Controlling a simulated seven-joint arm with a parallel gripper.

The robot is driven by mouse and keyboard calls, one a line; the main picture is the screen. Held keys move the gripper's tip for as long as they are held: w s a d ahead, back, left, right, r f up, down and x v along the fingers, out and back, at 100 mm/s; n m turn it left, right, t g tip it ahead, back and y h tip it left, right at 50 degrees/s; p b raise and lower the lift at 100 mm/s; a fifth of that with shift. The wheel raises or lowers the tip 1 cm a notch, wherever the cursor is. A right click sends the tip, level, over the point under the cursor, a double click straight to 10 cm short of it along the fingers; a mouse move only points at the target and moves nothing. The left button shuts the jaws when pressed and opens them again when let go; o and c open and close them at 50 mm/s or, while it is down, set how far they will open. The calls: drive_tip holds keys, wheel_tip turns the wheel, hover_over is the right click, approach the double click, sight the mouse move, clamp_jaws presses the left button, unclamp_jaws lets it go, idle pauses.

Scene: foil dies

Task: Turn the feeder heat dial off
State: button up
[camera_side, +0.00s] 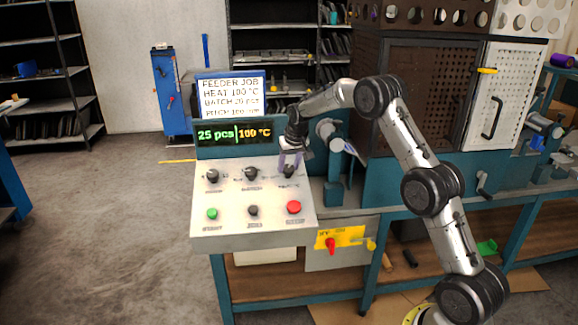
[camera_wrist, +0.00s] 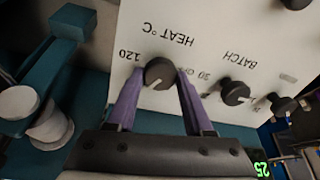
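The heat dial (camera_wrist: 160,73) is a round dark knob on the light panel, labelled HEAT °C, with 120 readable to its left in the wrist view. Its pale pointer mark points to the lower left there. My gripper (camera_wrist: 162,72) has its two purple fingers shut on the dial, one at each side. In the side view my gripper (camera_side: 290,162) reaches down to the heat dial (camera_side: 288,171), the rightmost knob of the top row, and partly hides it. The display (camera_side: 237,134) reads 25 pcs and 100 °C.
The batch dial (camera_side: 251,173) and another dial (camera_side: 213,176) sit left of the heat dial. Below are a green button (camera_side: 212,214), a dark button (camera_side: 253,211) and a red button (camera_side: 294,207). A job card (camera_side: 230,96) stands behind the display, reading HEAT 100 °C.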

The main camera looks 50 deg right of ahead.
clamp_jaws()
drive_tip(key=shift+n, duration=0.4)
drive_tip(key=n, duration=0.4)
drive_tip(key=shift+y, duration=0.3)
drive_tip(key=n, duration=0.5)
drive_tip(key=shift+g, duration=0.4)
drive_tip(key=n, duration=0.4)
drive_tip(key=shift+w+y, duration=0.1)
drive_tip(key=shift+y, duration=0.2)
drive_tip(key=n, duration=0.3)
drive_tip(key=shift+a+n+g, duration=0.1)
drive_tip(key=shift+n+g, duration=0.2)
drive_tip(key=shift+g, duration=0.1)
drive_tip(key=n, duration=0.6)
drive_tip(key=shift+g, duration=0.4)
drive_tip(key=shift+n, duration=0.3)
